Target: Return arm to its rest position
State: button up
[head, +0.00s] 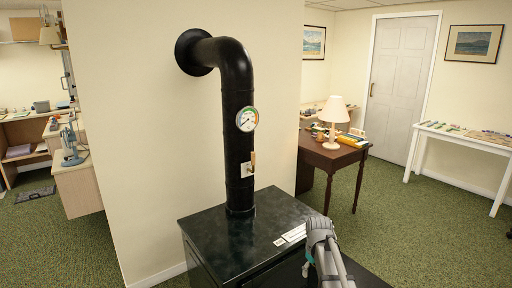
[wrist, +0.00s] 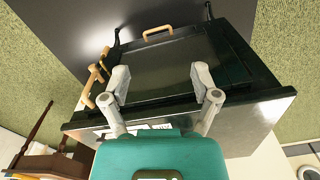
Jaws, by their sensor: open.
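My gripper (wrist: 160,82) shows in the wrist view with its two grey fingers spread wide apart and nothing between them. Beyond the fingers is the black stove (wrist: 240,120), seen from above, with its dark front panel and a light wooden handle (wrist: 157,31). In the head view, part of my grey arm rises at the lower right, in front of the stove top (head: 225,240). The fingertips cannot be made out in the head view.
A black stovepipe (head: 238,150) with a round gauge (head: 247,119) rises from the stove and bends into the wall. A wooden table with a lamp (head: 334,115) stands behind to the right. A white table (head: 470,136) stands farther right. Green carpet is open on both sides.

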jog(key=s+a+f+m+b, duration=0.1)
jog(key=s+f+m+b, duration=0.1)
jog(key=s, duration=0.6)
jog(key=s+a+f+m+b, duration=0.2)
jog(key=s+f, duration=0.1)
jog(key=s, duration=0.5)
notch_tip(320, 180, up, 18)
jog(key=p, duration=1.7)
jog(key=shift+f+m, duration=0.25)
jog(key=shift+m, duration=0.05)
